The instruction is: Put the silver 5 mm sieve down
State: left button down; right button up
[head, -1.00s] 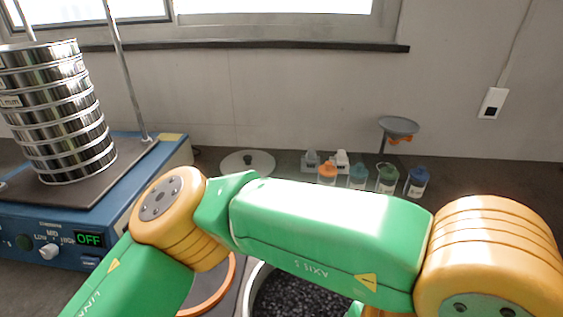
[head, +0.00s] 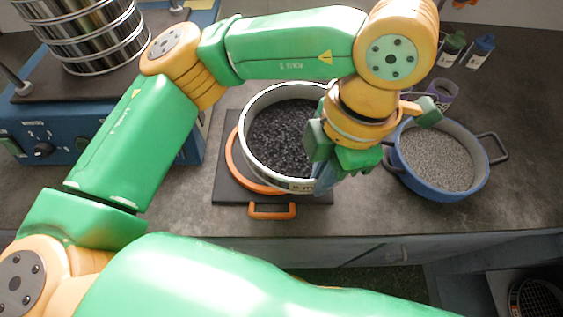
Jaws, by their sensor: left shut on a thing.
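The silver sieve (head: 259,171), a round metal pan holding dark granules (head: 285,138), is in the middle of the head view. My left gripper (head: 324,177) is shut on the sieve's right rim, and its wrist hides part of that side. The sieve overlaps an orange ring (head: 234,160) on a dark flat board (head: 228,188) with an orange handle (head: 272,211). The ring shows at the sieve's left and near side. I cannot tell whether the sieve touches it. The size label is too small to read surely. My right gripper is not in view.
A blue pot (head: 457,188) of grey grains stands close to the right of my left gripper. The blue shaker (head: 85,150) with a sieve stack (head: 100,40) stands at the left. Small bottles (head: 481,50) are at the back right. The front counter edge is clear.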

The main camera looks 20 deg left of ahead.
aim_at(286, 161)
pick_arm(q)
jog(key=w+a+f, duration=0.1)
jog(key=a+f, duration=0.1)
jog(key=w+a+f, duration=0.1)
jog(key=a+f, duration=0.1)
jog(key=w+a+f, duration=0.1)
jog(key=a+f, duration=0.1)
jog(key=shift+w+a+f, duration=0.1)
jog(key=shift+w+f, duration=0.05)
jog(key=shift+f, duration=0.15)
notch_tip(286, 161, down, 3)
jog(key=shift+r+p, duration=0.1)
jog(key=shift+p, duration=0.7)
jog(key=shift+f, duration=0.25)
jog(key=shift+f+b, duration=0.15)
jog(key=shift+b, duration=0.15)
jog(key=c, duration=1)
grip_release()
